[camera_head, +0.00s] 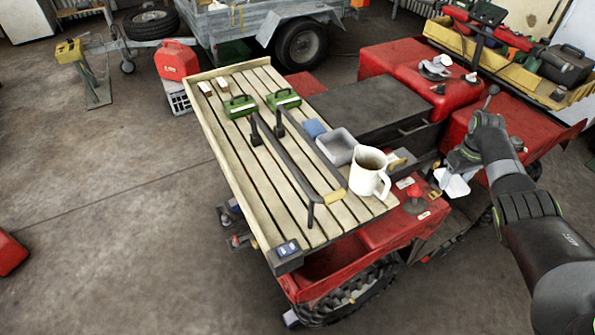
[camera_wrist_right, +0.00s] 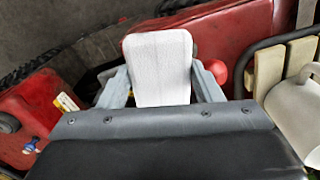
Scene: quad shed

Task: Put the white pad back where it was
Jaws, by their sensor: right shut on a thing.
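The white pad (camera_wrist_right: 160,62) is held upright between the two grey fingers of my right gripper (camera_wrist_right: 160,92). In the head view the pad (camera_head: 455,187) hangs below my right gripper (camera_head: 452,172), over the gap beside the red vehicle body. It is to the right of the slatted wooden rack (camera_head: 215,130) and clear of it. My left gripper is not in view.
A white jug (camera_head: 369,172), a grey tray (camera_head: 338,146) and a blue block (camera_head: 314,128) stand on the rack's right side. A red knob (camera_head: 415,192) is left of my gripper. White and dark items (camera_head: 436,66) lie on the red rear fender.

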